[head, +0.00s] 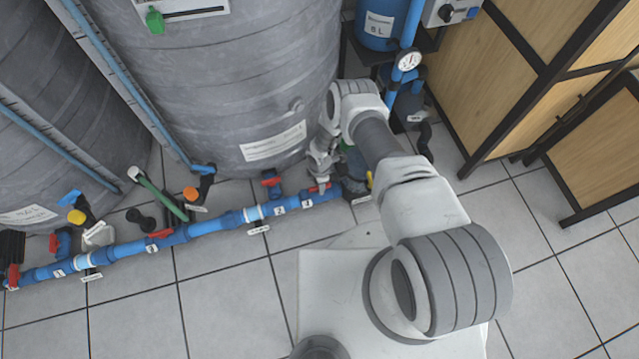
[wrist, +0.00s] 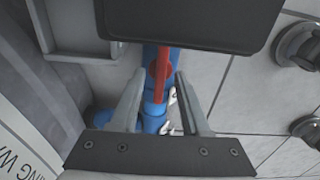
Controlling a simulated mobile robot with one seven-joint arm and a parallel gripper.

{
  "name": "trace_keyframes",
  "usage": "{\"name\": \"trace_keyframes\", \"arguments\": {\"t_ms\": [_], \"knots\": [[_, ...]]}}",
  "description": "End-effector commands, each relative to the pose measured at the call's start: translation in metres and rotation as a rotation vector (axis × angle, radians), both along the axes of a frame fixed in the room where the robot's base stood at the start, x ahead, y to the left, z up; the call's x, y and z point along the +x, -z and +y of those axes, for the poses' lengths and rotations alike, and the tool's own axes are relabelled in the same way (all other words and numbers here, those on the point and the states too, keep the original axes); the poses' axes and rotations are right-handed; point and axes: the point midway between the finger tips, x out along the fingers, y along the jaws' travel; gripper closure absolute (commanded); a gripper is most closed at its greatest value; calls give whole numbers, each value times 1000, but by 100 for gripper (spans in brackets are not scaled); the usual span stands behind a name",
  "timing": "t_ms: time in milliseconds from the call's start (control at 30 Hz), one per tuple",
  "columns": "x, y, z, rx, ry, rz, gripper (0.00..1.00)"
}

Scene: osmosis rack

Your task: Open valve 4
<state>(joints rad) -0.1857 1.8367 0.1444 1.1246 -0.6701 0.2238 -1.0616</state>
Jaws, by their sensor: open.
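The blue pipe (head: 215,226) runs along the floor in front of the tanks, with small number tags on it. A tag that seems to read 4 (head: 306,203) sits near its right end. Beside it is a red valve handle (head: 318,188), partly hidden by my gripper (head: 323,172). In the wrist view, the red handle (wrist: 163,68) lies between the two grey fingers of my gripper (wrist: 161,76), over the blue pipe (wrist: 153,110). The fingers are open, with a gap visible on each side of the handle. A dark block hides the handle's far end.
Another red handle (head: 271,181) stands just left, near tag 2. A large grey tank (head: 230,90) rises close behind the pipe. A pump (head: 412,112) and a wooden cabinet (head: 490,80) stand to the right. The tiled floor (head: 220,300) in front is clear.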

Motion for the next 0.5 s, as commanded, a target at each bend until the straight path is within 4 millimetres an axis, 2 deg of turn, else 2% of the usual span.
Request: {"name": "trace_keyframes", "arguments": {"t_ms": [167,267,500], "knots": [[0,-4,0,-1,0,0,54],[0,-17,0,-1,-1,0,54],[1,-73,0,-1,-1,-1,54]]}}
